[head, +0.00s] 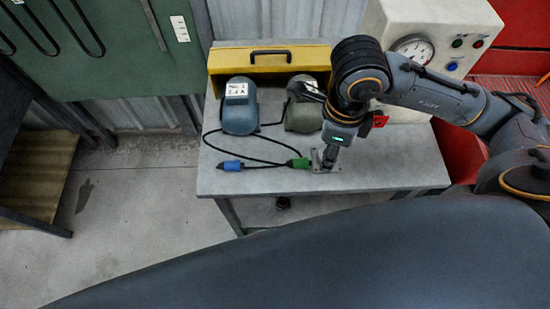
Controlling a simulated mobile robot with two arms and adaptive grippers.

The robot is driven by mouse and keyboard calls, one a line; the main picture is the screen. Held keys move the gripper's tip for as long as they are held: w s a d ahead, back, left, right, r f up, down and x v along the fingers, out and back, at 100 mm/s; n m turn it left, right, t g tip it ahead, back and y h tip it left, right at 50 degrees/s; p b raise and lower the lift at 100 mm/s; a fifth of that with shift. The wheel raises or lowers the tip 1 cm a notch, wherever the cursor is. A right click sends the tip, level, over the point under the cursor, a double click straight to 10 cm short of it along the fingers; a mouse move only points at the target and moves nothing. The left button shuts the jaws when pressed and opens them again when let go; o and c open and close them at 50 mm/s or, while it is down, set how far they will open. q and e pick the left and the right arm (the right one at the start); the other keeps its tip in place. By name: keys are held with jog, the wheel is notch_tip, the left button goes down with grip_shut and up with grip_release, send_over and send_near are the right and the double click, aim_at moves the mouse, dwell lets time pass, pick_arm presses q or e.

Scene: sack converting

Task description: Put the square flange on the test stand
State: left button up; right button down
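A small grey metal piece that looks like the square flange (318,163) is at the table's front, right of the green connector. My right gripper (328,161) points down at it from above, touching or very close. The fingers are small and partly hidden, so I cannot tell whether they hold it. A pale cabinet with a round gauge and coloured buttons (440,25) stands at the back right; I cannot tell whether it is the test stand. My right arm hides part of it. My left gripper is not in view.
On the grey table (400,175) are a blue motor-like unit (239,115), a grey-green one (303,117) and a yellow case (225,60). A black cable runs to a blue connector (232,166) and a green connector (298,163). The table's front right is clear.

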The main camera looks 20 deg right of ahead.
jog(key=w+a+f+p, duration=0.1)
jog(key=w+a+f, duration=0.2)
jog(key=f, duration=0.1)
jog(key=w+a+f+p, duration=0.2)
jog(key=w+f, duration=0.1)
jog(key=f, duration=0.1)
jog(key=w+a+f+p, duration=0.1)
jog(key=w+a+f, duration=0.1)
jog(key=a+f, duration=0.1)
jog(key=shift+w+a+f, duration=0.3)
jog(key=shift+w+f, duration=0.1)
jog(key=shift+f, duration=0.1)
jog(key=shift+f, duration=0.1)
jog(key=shift+f+b, duration=0.45)
jog(key=shift+f, duration=0.15)
jog(key=c, duration=0.8)
grip_release()
